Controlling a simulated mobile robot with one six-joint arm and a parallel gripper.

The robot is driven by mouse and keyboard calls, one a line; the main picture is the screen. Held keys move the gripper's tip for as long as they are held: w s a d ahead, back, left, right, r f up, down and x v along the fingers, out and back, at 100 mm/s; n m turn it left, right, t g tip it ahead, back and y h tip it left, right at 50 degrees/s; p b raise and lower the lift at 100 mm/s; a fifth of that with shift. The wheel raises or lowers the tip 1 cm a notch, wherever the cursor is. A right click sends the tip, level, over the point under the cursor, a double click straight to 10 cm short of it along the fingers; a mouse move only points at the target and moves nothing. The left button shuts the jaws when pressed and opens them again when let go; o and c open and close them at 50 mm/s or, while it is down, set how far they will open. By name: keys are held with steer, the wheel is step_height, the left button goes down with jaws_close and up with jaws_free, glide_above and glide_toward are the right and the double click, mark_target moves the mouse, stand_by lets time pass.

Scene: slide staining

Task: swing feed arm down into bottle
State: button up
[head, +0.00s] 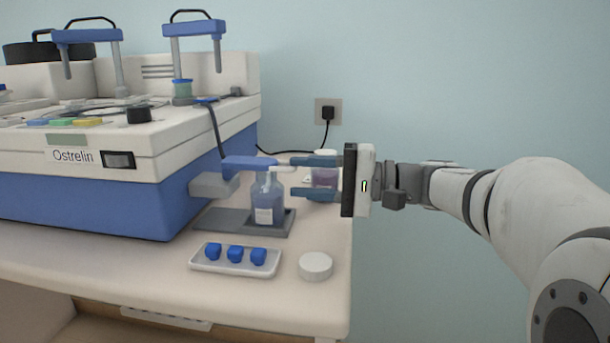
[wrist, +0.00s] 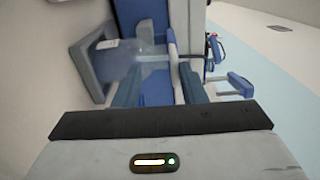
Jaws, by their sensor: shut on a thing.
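The blue feed arm (head: 248,162) reaches out from the side of the Ostrelin machine, its outer end just above the neck of the bottle (head: 268,207). The bottle is clear with bluish contents and a white label, upright in a grey tray (head: 225,221). My gripper (head: 293,176) comes in from the right at the feed arm's outer end and is shut on it; the exact contact is hard to see. In the wrist view, the bottle (wrist: 115,62) is left of the fingers, with blue between them (wrist: 157,85). I cannot tell whether the arm's tube is inside the bottle.
In front are a white tray (head: 205,265) with blue pieces and a round white cap (head: 316,265). The machine (head: 80,198) fills the left. The table's right edge is close below my gripper.

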steer(key=shift+f, duration=0.1)
steer(key=shift+d, duration=0.55)
steer(key=s+d+p, duration=0.1)
steer(key=d+p, duration=0.1)
steer(key=d, duration=0.4)
steer(key=shift+s+d, duration=0.15)
steer(key=shift+d, duration=0.2)
